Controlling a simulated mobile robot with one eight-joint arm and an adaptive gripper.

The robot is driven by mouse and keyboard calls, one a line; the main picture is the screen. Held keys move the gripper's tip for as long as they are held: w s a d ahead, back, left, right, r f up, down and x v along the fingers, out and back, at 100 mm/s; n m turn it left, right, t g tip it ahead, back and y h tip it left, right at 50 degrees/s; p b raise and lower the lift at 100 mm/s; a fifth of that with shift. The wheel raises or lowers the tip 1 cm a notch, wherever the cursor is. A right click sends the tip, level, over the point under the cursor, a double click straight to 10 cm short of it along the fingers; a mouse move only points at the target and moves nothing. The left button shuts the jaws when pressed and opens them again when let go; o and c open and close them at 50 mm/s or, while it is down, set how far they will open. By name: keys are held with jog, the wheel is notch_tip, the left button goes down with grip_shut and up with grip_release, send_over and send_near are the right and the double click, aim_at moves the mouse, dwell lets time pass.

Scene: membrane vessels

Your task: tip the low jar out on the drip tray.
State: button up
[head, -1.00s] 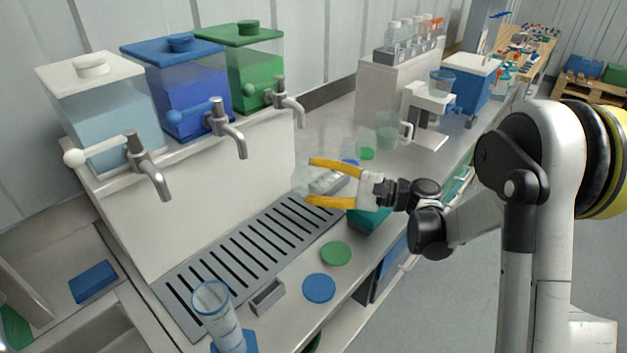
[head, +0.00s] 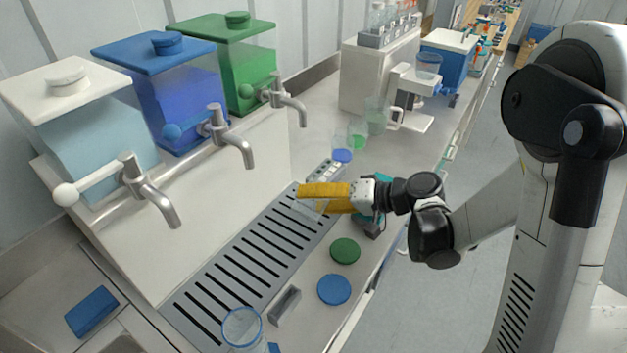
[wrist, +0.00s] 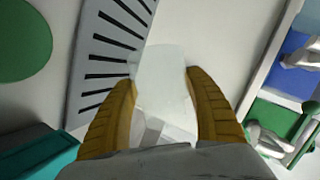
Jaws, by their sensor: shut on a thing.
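The low jar (head: 309,208) is clear and hard to make out. My gripper (head: 325,197) is shut on it, with one yellow finger on each side. In the wrist view the jar (wrist: 163,85) shows as a pale see-through shape between the fingers (wrist: 165,105). In the head view it is over the far right end of the slotted drip tray (head: 222,275) and looks tilted, with part of it hidden by the fingers. I cannot tell whether anything is in it or flowing out.
Three dispensers with white, blue (head: 180,95) and green lids stand behind the tray, their taps reaching over it. A clear tumbler (head: 243,328) stands at the near end. Green (head: 345,251) and blue (head: 334,289) discs lie in front. Clear vessels (head: 357,135) stand beyond the gripper.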

jog(key=shift+r+n+t+h+p, duration=0.25)
jog(key=shift+n+t+h+p, duration=0.25)
jog(key=shift+n, duration=0.4)
jog(key=n, duration=0.1)
jog(key=n+t+h, duration=0.1)
jog(key=shift+w+d+n+t+h, duration=0.25)
jog(key=shift+n+t+h, duration=0.05)
jog(key=shift+n, duration=0.1)
jog(key=shift+w+d+r+n+t+h+b, duration=0.1)
jog(key=shift+w+d+n+t+h+b, duration=0.1)
jog(key=shift+w+n+t+b, duration=0.25)
jog(key=shift+w+d+r+n+t+h+b, duration=0.15)
jog(key=shift+n+t+h+b, duration=0.1)
jog(key=shift+n, duration=0.3)
jog(key=shift+w+d+r+n+t+h, duration=0.15)
jog(key=shift+w+d+n+t+h, duration=0.1)
jog(key=shift+n+t, duration=0.2)
